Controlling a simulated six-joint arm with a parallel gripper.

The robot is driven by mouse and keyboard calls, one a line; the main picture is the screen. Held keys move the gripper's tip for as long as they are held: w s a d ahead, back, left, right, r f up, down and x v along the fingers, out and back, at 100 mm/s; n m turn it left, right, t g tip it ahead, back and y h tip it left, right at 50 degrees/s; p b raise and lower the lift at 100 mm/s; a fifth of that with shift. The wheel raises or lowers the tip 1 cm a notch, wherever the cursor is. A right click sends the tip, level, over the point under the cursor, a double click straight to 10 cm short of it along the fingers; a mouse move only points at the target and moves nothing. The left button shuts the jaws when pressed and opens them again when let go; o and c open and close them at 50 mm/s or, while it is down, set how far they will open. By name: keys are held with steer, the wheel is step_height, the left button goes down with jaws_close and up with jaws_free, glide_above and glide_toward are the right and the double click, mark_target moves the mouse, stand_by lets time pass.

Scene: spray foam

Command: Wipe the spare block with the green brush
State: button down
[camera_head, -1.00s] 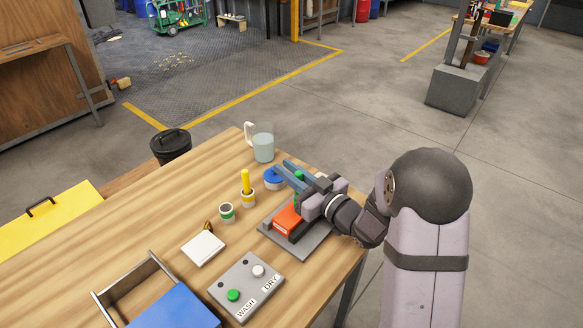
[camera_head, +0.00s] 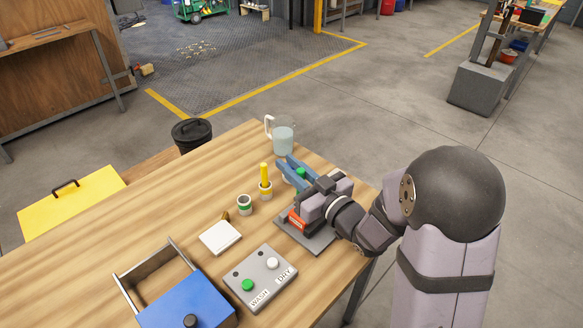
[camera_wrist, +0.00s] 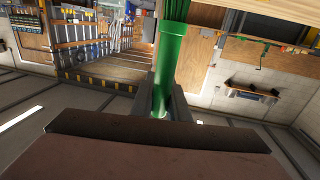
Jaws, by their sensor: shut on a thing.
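My gripper (camera_head: 292,168) has blue fingers and is shut on the green brush (camera_head: 301,173). In the wrist view the brush's green handle (camera_wrist: 172,60) stands between the fingers (camera_wrist: 163,100). An orange-red block (camera_head: 297,221) sits on a grey plate (camera_head: 318,243) near the table's right edge, partly hidden by my gripper and wrist. A flat white block (camera_head: 220,238) lies on the table left of the plate. I cannot tell which is the spare block. Contact between brush and block is hidden.
A yellow brush (camera_head: 265,177) stands in a holder, beside an empty-looking green-banded cup (camera_head: 244,205). A glass mug (camera_head: 284,137) stands at the far edge. A WASH/DRY button panel (camera_head: 260,279) and a blue-topped box (camera_head: 185,304) are in front.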

steer(key=shift+r+p, duration=1.45)
steer(key=shift+r, duration=0.7)
